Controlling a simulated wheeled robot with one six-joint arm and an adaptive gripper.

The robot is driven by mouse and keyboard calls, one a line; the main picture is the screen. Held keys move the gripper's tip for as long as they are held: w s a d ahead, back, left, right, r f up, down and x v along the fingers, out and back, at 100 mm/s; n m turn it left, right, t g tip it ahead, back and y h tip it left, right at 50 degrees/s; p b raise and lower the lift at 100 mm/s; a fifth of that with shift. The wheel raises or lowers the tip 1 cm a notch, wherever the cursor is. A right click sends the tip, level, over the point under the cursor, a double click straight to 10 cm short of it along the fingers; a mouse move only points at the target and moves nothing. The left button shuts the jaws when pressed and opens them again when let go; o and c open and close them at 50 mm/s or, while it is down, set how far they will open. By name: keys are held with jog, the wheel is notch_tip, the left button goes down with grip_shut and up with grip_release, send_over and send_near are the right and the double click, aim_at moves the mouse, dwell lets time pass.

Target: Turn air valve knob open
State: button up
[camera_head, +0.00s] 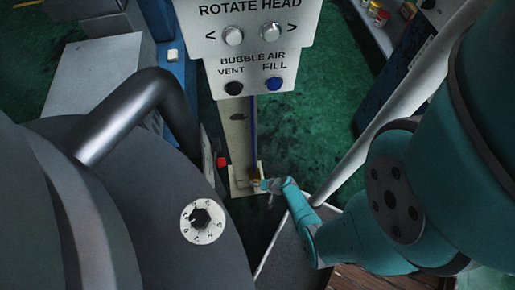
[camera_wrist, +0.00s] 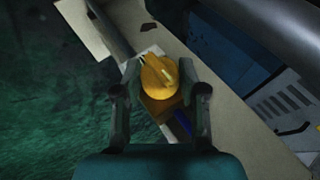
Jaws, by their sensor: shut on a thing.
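The air valve knob (camera_wrist: 160,76) is yellow-orange with a lighter ridge across its face. In the wrist view my gripper (camera_wrist: 158,82) has one finger on each side of the knob and is shut on it. In the head view my gripper (camera_head: 266,184) reaches the low end of a pale upright plate (camera_head: 238,150). Only a small brownish bit of the valve shows there; my gripper hides most of it. A blue tube (camera_head: 254,125) runs down the plate to the valve.
A white control panel (camera_head: 250,45) with knobs and VENT and FILL buttons stands above. A large grey rounded body with a dial (camera_head: 203,222) fills the lower left. A red button (camera_head: 222,162) sits left of the plate. Green floor (camera_head: 320,110) is open to the right.

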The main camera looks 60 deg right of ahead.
jog(key=shift+s+a, duration=0.1)
jog(key=o, duration=1.1)
jog(key=shift+o, duration=0.2)
jog(key=v, duration=0.7)
jog(key=shift+r, duration=0.15)
jog(key=shift+s, duration=0.15)
